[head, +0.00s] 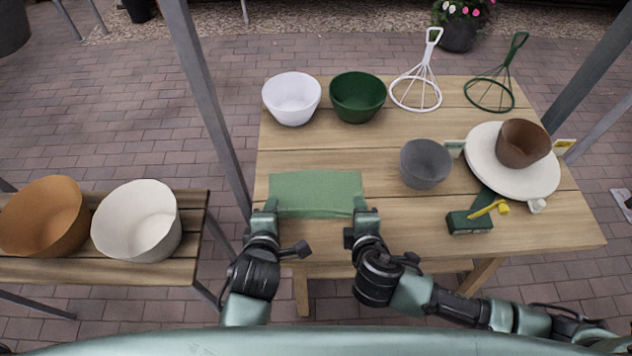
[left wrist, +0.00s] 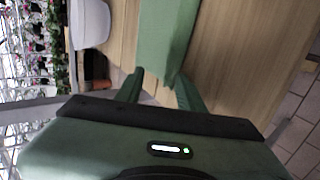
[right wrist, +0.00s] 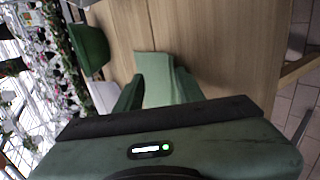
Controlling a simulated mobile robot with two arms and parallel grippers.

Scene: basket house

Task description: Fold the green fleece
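The green fleece (head: 315,194) lies flat as a rectangle near the front edge of the wooden table. My left gripper (head: 264,206) is at its near left corner. In the left wrist view the fleece (left wrist: 168,40) reaches between the spread fingers (left wrist: 158,82). My right gripper (head: 362,208) is at the near right corner. In the right wrist view the fleece (right wrist: 155,75) also lies between spread fingers (right wrist: 157,90). Both grippers look open; whether the fingers touch the cloth cannot be told.
On the wooden table (head: 400,235) stand a white pot (head: 291,100), a green pot (head: 357,98), a grey pot (head: 425,165) and a white round tray (head: 545,180) with a brown pot (head: 524,143). A green box (head: 470,222) lies right of my right gripper. Bare table surrounds the fleece.

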